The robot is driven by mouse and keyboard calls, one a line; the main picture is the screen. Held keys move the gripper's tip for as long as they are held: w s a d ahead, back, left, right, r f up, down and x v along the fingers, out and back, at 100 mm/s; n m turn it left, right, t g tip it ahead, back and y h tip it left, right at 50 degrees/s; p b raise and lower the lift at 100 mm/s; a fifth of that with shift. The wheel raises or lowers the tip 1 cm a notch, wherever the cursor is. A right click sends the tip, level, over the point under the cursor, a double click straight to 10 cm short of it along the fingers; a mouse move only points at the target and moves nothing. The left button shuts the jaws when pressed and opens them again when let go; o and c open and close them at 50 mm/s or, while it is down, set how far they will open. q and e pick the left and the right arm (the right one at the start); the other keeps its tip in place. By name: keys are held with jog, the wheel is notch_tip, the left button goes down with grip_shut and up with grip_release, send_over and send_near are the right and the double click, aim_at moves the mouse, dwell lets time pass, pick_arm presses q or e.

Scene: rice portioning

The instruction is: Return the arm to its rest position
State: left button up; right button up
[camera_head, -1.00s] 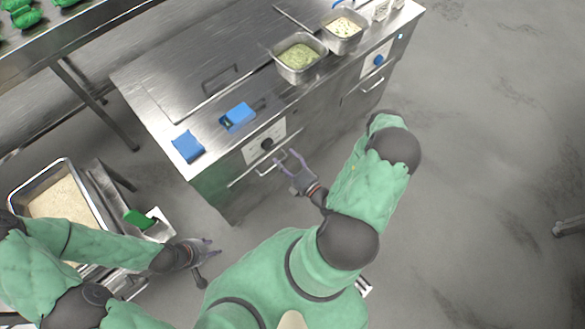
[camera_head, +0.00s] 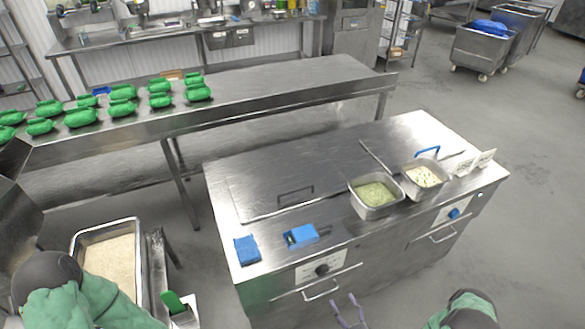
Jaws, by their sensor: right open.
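My right gripper (camera_head: 348,311) shows at the bottom edge, in front of the steel counter (camera_head: 330,165). Its two fingers are spread apart and nothing is between them. Part of my right arm in its green sleeve shows at the lower right. My left arm in its green sleeve is at the lower left, beside the rice tray (camera_head: 141,262). My left gripper is outside the view.
Two steel pans, one with green food (camera_head: 372,212) and one with pale food (camera_head: 402,187), stand on the counter's right part. A blue sponge (camera_head: 247,250) and a blue box (camera_head: 301,236) lie near its front edge. Green bundles (camera_head: 82,118) line the back table.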

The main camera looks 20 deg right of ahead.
jog(key=s+a+r+n+g+y, duration=0.25)
jog(key=a+n+g+y, duration=0.65)
jog(key=a+n+y, duration=0.7)
jog(key=s+a+f+n+g+h, duration=0.2)
jog(key=s+n+g+h, duration=0.2)
jog(key=s+n+g, duration=0.5)
jog(key=s+a+f+n+g+h, duration=0.25)
jog(key=s+n+g+h, duration=0.2)
jog(key=n, duration=0.75)
jog(key=w+d+n+t+h, duration=0.1)
jog(key=w+n+t+h, duration=0.4)
jog(key=w+n, duration=0.5)
jog(key=n, duration=0.7)
jog(key=shift+w+d, duration=0.2)
jog(key=shift+w, duration=0.15)
